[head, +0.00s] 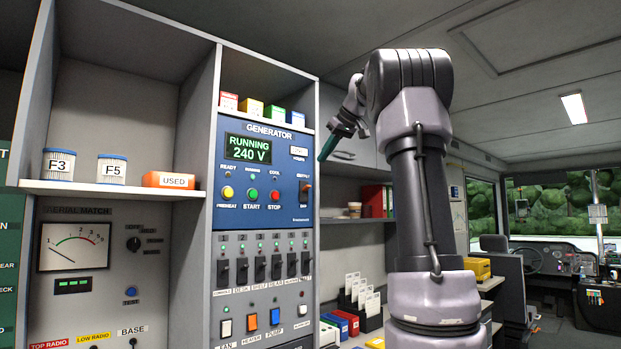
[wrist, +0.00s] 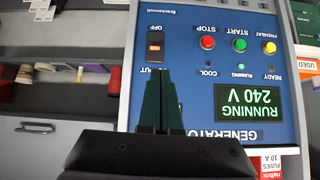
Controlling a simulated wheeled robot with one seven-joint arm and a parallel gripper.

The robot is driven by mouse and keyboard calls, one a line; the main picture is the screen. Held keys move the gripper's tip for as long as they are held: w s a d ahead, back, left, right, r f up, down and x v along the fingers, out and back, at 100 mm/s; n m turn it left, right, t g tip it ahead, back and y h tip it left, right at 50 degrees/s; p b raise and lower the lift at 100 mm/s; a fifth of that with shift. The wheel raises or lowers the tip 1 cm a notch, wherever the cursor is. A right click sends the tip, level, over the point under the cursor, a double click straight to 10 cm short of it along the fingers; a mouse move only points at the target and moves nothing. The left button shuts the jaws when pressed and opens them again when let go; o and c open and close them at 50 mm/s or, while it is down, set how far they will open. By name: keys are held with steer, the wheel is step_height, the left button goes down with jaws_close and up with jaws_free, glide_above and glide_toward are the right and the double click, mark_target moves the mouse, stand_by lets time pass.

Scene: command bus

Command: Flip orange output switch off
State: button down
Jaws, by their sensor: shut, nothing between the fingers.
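The orange output switch (head: 305,192) is a small rocker at the right of the blue generator panel (head: 236,190). It also shows, upside down, in the wrist view (wrist: 155,43), with the OFF label at its far end and the OUTPUT label partly covered by my fingers. The generator display (head: 248,148) reads RUNNING 240 V. My gripper (head: 321,159) is shut and empty, with dark green fingers. In the head view its tips are up and right of the switch. In the wrist view the fingertips (wrist: 160,82) point at the switch; contact cannot be told.
Yellow, green and red buttons (head: 252,194) sit left of the switch. Below is a row of black breakers (head: 258,269) and white, orange and blue rockers (head: 252,322). Small coloured boxes (head: 252,106) stand on the shelf above. Open shelving with red binders (head: 376,201) lies to the right.

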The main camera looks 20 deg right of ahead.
mark_target(303, 188)
steer(key=shift+w+d+r, duration=0.4)
steer(key=shift+w+d, duration=0.05)
steer(key=x, duration=1)
steer(key=shift+s+d+f+t+y, duration=0.1)
steer(key=shift+s+f+t+y, duration=0.15)
steer(key=shift+t, duration=0.4)
steer(key=shift+s+d+f+t+y, duration=0.15)
steer(key=shift+s+f+t, duration=0.1)
steer(key=shift+t, duration=0.4)
steer(key=shift+s+f, duration=0.4)
steer(key=shift+f, duration=0.45)
steer(key=shift+r, duration=0.1)
steer(key=shift+r, duration=0.7)
